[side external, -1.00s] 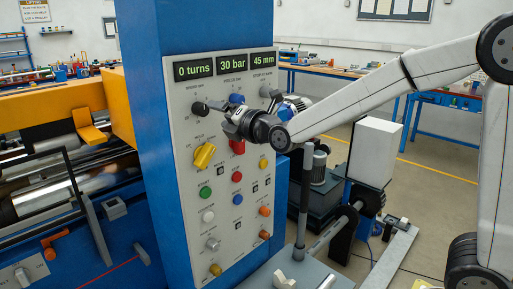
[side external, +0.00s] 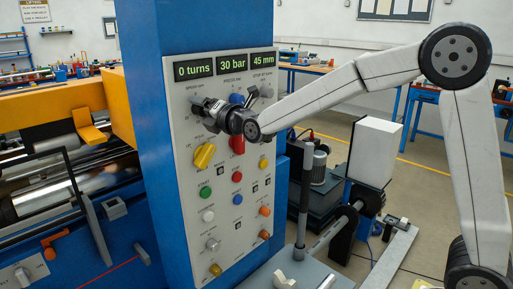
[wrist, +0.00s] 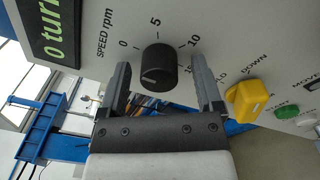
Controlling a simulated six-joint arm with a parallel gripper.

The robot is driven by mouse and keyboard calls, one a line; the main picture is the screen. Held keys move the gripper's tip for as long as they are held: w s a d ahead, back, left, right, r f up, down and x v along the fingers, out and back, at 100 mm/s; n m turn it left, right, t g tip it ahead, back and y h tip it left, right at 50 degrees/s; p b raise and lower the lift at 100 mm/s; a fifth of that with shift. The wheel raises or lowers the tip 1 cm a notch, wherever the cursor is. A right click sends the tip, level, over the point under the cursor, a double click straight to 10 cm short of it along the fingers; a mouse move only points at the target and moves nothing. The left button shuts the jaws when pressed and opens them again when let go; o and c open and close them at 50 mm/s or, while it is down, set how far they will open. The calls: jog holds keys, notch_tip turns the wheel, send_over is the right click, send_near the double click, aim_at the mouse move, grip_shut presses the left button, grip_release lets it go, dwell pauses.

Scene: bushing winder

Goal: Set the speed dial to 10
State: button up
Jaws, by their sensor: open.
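The speed dial (wrist: 158,67) is a round black knob on the grey panel, under the label "SPEED rpm". A scale with 0, 5 and 10 runs around it; a further mark is partly covered. A pale line on the knob's face lies toward its lower left in the wrist view. My gripper (wrist: 160,64) is open, with one finger on each side of the dial; gaps show, and I cannot see contact. In the side view my gripper (side external: 203,107) is at the panel's upper left and largely hides the dial.
Displays (side external: 220,66) read 0 turns, 30 bar and 45 mm. A yellow knob (side external: 204,156) sits just below my gripper, and a red knob (side external: 237,145) and blue knob (side external: 237,99) lie to its right. Several coloured buttons fill the lower panel.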

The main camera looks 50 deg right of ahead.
grip_shut()
jog(key=shift+m, duration=0.4)
jog(key=m, duration=1.2)
jog(key=shift+t+h, duration=0.3)
jog(key=m, duration=0.5)
jog(key=shift+a+m, duration=0.1)
jog(key=shift+m, duration=0.2)
jog(key=m, duration=0.6)
jog(key=shift+h, duration=0.4)
jog(key=shift+m, duration=0.3)
